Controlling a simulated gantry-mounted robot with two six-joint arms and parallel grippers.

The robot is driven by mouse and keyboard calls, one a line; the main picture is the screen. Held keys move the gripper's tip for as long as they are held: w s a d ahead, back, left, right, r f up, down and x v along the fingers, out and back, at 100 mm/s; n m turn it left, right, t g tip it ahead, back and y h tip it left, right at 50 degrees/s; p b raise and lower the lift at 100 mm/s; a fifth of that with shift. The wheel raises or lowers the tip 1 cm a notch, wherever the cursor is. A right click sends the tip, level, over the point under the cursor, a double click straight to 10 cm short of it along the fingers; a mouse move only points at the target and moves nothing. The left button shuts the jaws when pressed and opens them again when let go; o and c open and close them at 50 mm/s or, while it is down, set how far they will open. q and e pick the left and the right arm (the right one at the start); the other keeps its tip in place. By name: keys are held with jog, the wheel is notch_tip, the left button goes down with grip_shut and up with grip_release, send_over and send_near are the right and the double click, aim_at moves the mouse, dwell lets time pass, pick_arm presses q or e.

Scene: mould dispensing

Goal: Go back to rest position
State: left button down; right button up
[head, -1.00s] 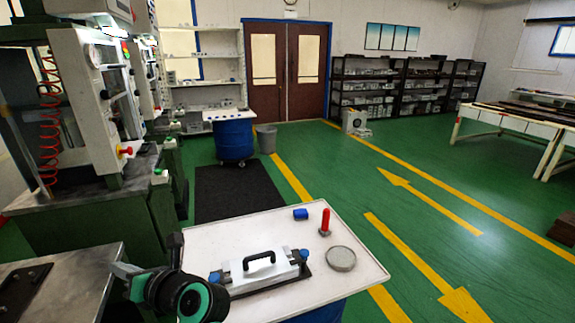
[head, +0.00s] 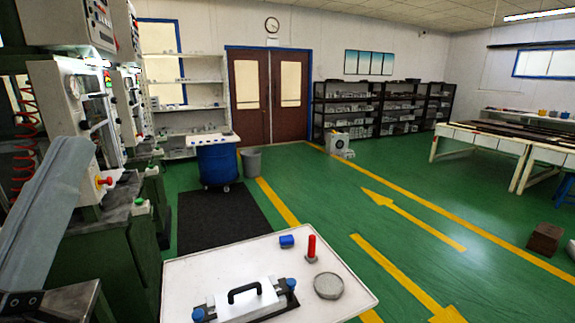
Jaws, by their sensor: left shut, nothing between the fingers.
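My left gripper (head: 66,155) shows at the far left, close to the camera. Its long grey finger part points up, and dark bolted parts show at its lower end. It is shut and empty, in front of the green machine and away from the white table (head: 180,275). The rest of my left arm is out of view.
A green machine (head: 100,250) stands at left. A blue drum (head: 217,165) and a grey bin (head: 251,161) stand beyond. Green floor at right is mostly open.

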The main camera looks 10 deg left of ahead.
notch_tip(320, 180, up, 38)
jog(key=p, duration=3.5)
